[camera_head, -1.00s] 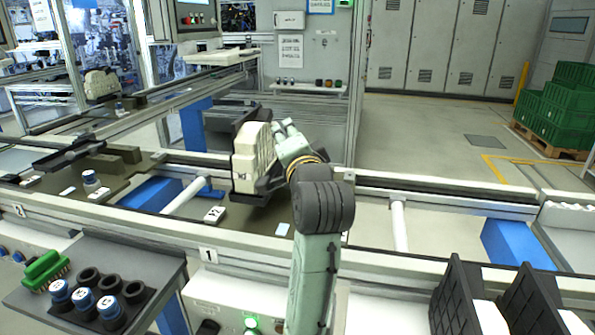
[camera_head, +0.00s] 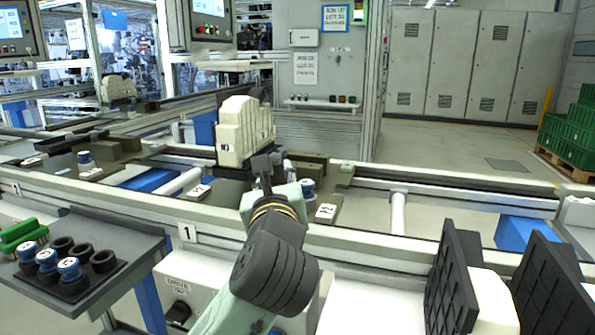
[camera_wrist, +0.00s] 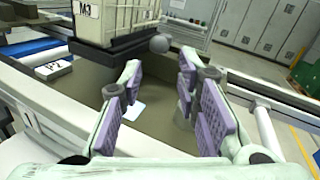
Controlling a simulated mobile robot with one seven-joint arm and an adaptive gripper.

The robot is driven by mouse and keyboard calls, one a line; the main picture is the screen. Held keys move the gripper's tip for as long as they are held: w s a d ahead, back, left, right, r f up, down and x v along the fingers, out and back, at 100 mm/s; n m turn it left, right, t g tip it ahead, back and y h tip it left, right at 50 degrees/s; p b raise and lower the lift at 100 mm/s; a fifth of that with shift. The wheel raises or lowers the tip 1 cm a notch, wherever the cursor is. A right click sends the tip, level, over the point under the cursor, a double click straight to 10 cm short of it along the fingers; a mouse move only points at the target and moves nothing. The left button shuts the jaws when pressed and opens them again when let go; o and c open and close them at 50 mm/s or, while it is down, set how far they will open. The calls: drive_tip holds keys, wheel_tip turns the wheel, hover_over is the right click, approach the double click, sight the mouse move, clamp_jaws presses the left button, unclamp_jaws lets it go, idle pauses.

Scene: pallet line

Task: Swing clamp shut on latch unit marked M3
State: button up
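The latch unit marked M3 (camera_head: 243,128) is a cream ribbed block on a dark base on the line. Its M3 label and lower part show at the top of the wrist view (camera_wrist: 120,22). A grey ball knob (camera_wrist: 158,44) sits at the front corner of the dark base, seemingly the end of the clamp's handle; the rest of the clamp is hidden or hard to make out. My gripper (camera_head: 267,165) is in front of the unit. In the wrist view its purple-padded fingers (camera_wrist: 160,88) are spread, with nothing between them, and the knob lies beyond the fingertips.
A white tag block (camera_head: 200,192) lies left of the unit. A blue-capped part (camera_head: 306,188) and another tag (camera_head: 326,212) are to its right. The line's front rail (camera_head: 400,247) runs below my arm. Black upright racks (camera_head: 455,283) stand at front right; a tray of blue-capped parts (camera_head: 75,292) at front left.

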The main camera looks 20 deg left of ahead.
sight(275, 161)
drive_tip(key=p+x, duration=0.2)
drive_tip(key=x, duration=0.8)
drive_tip(key=shift+w+a, duration=0.25)
drive_tip(key=shift+a, duration=0.05)
drive_tip(key=shift+c, duration=0.2)
clamp_jaws()
